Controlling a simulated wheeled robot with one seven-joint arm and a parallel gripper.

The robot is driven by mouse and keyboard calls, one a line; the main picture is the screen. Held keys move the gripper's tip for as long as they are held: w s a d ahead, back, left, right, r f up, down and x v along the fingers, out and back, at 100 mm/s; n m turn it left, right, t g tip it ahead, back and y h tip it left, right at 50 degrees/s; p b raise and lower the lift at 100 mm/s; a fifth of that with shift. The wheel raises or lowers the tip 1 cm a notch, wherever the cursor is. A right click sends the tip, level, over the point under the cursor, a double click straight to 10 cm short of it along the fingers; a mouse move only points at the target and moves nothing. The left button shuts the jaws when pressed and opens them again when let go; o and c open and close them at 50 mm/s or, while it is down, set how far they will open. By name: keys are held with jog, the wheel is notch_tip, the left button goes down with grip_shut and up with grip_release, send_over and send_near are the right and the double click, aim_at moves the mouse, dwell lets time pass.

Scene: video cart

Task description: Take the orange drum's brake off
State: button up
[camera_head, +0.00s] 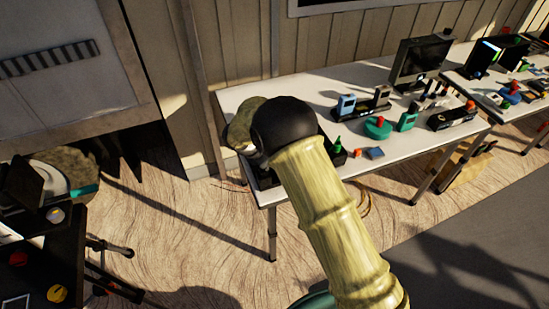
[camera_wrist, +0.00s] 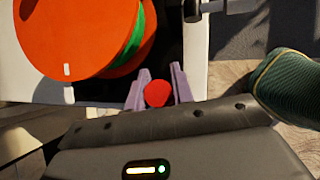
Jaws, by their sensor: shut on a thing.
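The orange drum (camera_wrist: 75,30) fills the upper left of the wrist view, with green cable (camera_wrist: 138,38) wound beside its flange. A small pale mark shows near its lower edge. A red knob (camera_wrist: 157,94), which seems to be the brake, sits below and right of the drum. My gripper (camera_wrist: 158,88) has its two pale purple fingers on either side of the knob, shut on it. In the head view, my arm covers that part of the table, and I cannot make out the drum, the knob or my fingers there.
A white table (camera_head: 240,101) carries a monitor (camera_head: 421,62), a green round piece with a red top (camera_head: 377,130), a blue block (camera_head: 375,153) and several small devices. A second table stands at the far right. A dark cart (camera_head: 40,262) stands at lower left, with open floor between.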

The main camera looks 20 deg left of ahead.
jog(key=shift+s+f, duration=0.1)
jog(key=shift+f, duration=0.1)
jog(key=o, duration=1)
jog(key=shift+r, duration=0.1)
jog(key=shift+r, duration=0.15)
jog(key=shift+a+r, duration=0.2)
jog(key=shift+r, duration=0.1)
jog(key=b+v, duration=0.1)
jog(key=v, duration=1.5)
jog(key=shift+s+r, duration=0.15)
jog(key=shift+s, duration=0.1)
jog(key=shift+d, duration=0.1)
